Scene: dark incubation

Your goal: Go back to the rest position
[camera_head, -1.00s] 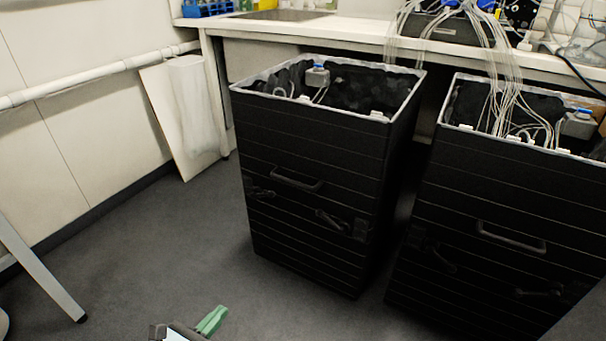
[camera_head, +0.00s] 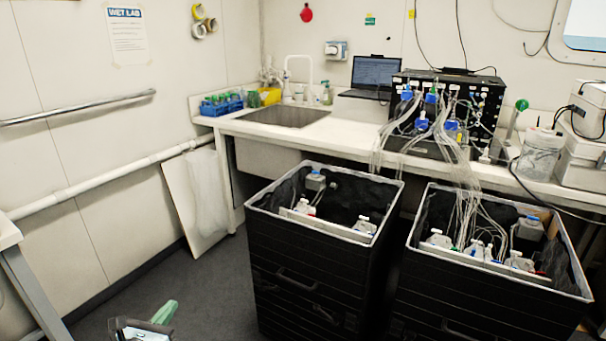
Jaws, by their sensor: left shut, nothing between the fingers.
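My left gripper (camera_head: 146,326) shows at the bottom edge of the head view, left of centre. It has a green fingertip and is shut and empty. It is over the grey floor, to the left of the black boxes and apart from them. The rest of the left arm is out of the picture. My right gripper is not in view.
Two tall black boxes, left (camera_head: 300,277) and right (camera_head: 470,302), stand open-topped before the bench (camera_head: 340,133), with bottles and tubing inside. A white panel (camera_head: 185,215) leans at the wall. A table (camera_head: 9,233) edges in at left. Floor (camera_head: 205,285) between is clear.

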